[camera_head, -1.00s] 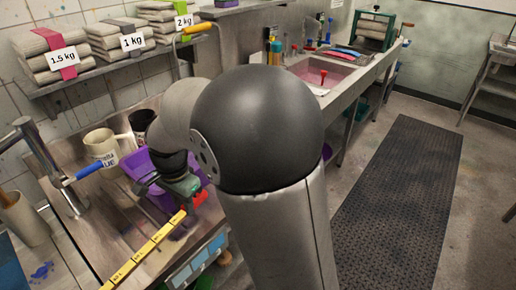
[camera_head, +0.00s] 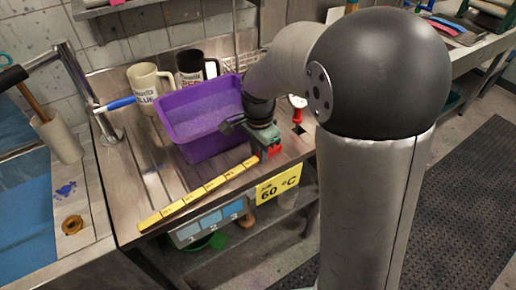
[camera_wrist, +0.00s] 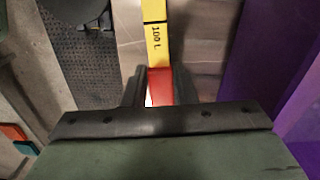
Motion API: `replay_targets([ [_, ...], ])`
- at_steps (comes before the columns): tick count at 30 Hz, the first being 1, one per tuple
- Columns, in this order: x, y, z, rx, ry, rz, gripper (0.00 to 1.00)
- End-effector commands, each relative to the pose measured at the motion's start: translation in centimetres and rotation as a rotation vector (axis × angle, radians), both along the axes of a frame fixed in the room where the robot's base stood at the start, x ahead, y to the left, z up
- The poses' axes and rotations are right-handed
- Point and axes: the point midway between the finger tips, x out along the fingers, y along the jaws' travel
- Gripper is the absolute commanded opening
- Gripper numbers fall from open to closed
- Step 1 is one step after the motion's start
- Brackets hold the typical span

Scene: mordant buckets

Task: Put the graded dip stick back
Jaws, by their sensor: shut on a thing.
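The graded dip stick (camera_head: 200,193) is a long yellow bar with black marks and a red end. My gripper (camera_head: 268,150) is shut on its red end, beside the right front of the purple tub (camera_head: 208,147). The stick reaches left and toward the camera, roughly level, along the front of the steel counter (camera_head: 125,185). In the wrist view the red end (camera_wrist: 160,88) sits between my fingers (camera_wrist: 156,88), with the yellow part marked "100 L" beyond. Whether the stick touches the counter I cannot tell.
A cream mug (camera_head: 149,88) and a dark mug (camera_head: 190,66) stand behind the tub. A tap (camera_head: 88,92) with a blue lever rises at left. A pale holder (camera_head: 57,138) stands further left. A small dark opening (camera_head: 299,129) and a red-rimmed dial (camera_head: 298,102) are right of my gripper.

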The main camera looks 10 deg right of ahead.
Motion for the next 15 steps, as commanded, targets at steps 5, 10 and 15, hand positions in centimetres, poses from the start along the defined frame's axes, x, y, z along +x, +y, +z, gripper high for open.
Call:
replay_targets([
  [5,0.01,0.00,0.06,0.000,0.000,0.000,0.33],
  [10,0.01,0.00,0.06,0.000,0.000,0.000,0.50],
  [15,0.01,0.00,0.10,0.000,0.000,0.000,0.50],
])
